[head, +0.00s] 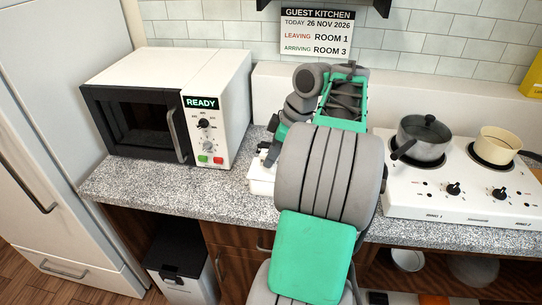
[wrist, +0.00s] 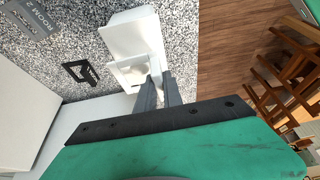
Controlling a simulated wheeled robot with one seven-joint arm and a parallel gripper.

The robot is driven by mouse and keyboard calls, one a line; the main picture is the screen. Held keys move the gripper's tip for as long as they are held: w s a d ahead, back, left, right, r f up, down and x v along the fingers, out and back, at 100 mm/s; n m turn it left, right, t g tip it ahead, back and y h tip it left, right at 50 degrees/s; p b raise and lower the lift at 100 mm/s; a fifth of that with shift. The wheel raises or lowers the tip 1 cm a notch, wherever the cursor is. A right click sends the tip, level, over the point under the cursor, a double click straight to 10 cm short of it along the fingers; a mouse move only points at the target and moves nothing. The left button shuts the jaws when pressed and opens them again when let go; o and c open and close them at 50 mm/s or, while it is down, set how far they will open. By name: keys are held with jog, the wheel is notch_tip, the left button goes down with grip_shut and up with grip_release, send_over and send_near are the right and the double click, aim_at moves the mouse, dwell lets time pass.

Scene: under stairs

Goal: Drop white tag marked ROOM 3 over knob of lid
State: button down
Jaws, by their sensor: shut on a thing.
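My gripper (wrist: 158,86) is shut on a white piece, apparently the white tag (wrist: 128,73), at the fingertips in the wrist view. The piece looks like a frame with a square opening; no lettering on it is readable. It overlaps a white block or stand (wrist: 132,36) in the picture, and I cannot tell whether they touch. In the head view my arm hides most of the gripper and the tag.
A grey tag marked ROOM 2 (wrist: 31,18) and a black tag (wrist: 80,72) lie on the speckled counter (wrist: 85,38). A microwave (head: 215,110) stands left. A cream pan (head: 500,145) sits on the right ring of the white hob (head: 430,205). A wall sign (head: 316,34) hangs behind.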

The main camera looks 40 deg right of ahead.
dwell(0.3)
jog(key=shift+f+b, duration=0.85)
jog(key=c, duration=1.4)
grip_release()
jog(key=shift+c, duration=0.2)
jog(key=shift+o, duration=0.2)
jog(key=shift+c, duration=0.6)
jog(key=o, duration=0.4)
jog(key=shift+s, duration=0.1)
jog(key=shift+a+f, duration=0.1)
